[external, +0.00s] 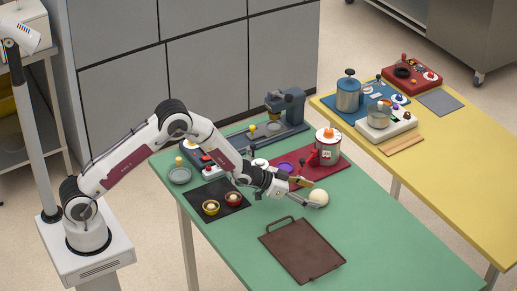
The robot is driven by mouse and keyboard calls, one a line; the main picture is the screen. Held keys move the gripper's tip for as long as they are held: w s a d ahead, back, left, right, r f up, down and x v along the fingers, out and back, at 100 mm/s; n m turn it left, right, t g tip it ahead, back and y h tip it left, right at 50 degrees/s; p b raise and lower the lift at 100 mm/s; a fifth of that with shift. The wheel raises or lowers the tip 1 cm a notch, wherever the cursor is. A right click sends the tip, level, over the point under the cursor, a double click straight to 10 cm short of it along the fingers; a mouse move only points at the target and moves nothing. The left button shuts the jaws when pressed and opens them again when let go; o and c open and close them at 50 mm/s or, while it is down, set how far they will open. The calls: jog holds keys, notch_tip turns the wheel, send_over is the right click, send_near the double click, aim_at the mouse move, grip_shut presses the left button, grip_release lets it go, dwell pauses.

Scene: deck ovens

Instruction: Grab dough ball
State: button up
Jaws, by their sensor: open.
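The dough ball (319,198) is pale cream and round, and it sits on the green table near the middle of the external view. My gripper (312,193) is open at the dough ball's left side, with its fingers reaching toward it. One finger appears above and one lower, close to the ball. I cannot tell whether they touch it or whether the ball is between them.
A brown tray (301,250) with a handle lies in front of the ball. A red-based machine (328,148) stands behind it. A black mat (219,190) with two small bowls lies to the left. The green table (400,245) is clear at right.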

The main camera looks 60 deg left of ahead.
aim_at(313, 194)
jog(key=shift+x, duration=1.95)
jog(key=shift+a, duration=0.15)
jog(key=shift+c, duration=0.5)
jog(key=c, duration=1)
